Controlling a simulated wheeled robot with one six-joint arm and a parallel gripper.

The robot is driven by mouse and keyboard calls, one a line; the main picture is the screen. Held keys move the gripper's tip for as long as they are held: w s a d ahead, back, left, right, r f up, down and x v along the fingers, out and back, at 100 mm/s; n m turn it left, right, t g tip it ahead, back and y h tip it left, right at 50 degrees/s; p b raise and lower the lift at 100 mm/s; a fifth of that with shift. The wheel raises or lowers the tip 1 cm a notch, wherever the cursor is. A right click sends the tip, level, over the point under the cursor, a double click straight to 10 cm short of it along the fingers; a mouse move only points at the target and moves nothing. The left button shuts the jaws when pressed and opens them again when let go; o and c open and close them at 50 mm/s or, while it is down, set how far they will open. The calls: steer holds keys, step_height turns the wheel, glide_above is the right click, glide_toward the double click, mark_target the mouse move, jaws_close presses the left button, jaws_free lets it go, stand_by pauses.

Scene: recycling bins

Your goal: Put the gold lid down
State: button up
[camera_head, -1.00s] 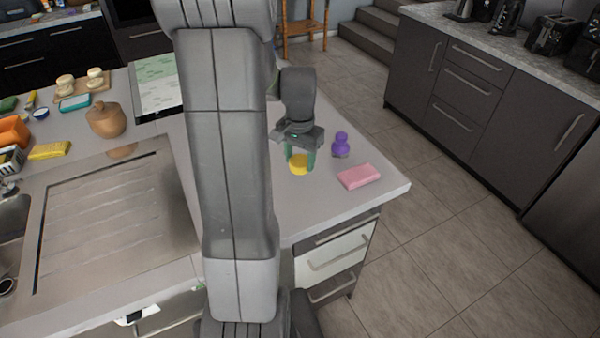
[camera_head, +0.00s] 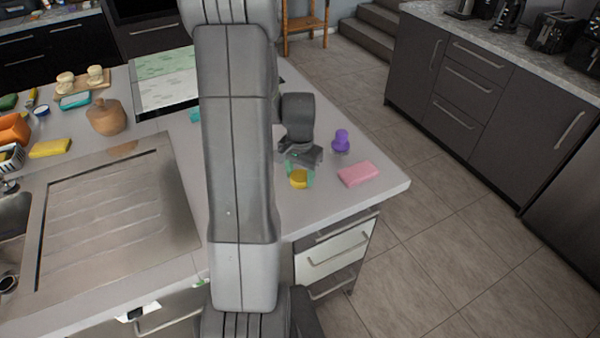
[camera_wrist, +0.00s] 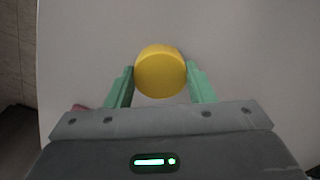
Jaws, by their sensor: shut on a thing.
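The gold lid (camera_head: 299,179) is a small round yellow piece at the right end of the counter in the head view. In the wrist view the lid (camera_wrist: 161,72) sits between the two green fingers of my gripper (camera_wrist: 160,84), its flat round face toward the camera. My gripper (camera_head: 300,172) is shut on the lid and points down, low over the counter. I cannot tell whether the lid touches the counter top.
A pink block (camera_head: 358,174) lies right of the gripper, and a purple knobbed piece (camera_head: 341,141) stands behind it. The sink drainer (camera_head: 110,215) and a brown pot (camera_head: 106,117) are to the left. The counter's right edge (camera_head: 408,184) is near.

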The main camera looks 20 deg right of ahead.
mark_target(300, 175)
steer(key=shift+f, duration=0.35)
steer(key=o, duration=0.9)
steer(key=shift+r, duration=0.5)
step_height(300, 175, up, 12)
steer(key=shift+r+b, duration=0.2)
steer(key=shift+b, duration=0.15)
steer(key=shift+f, duration=0.1)
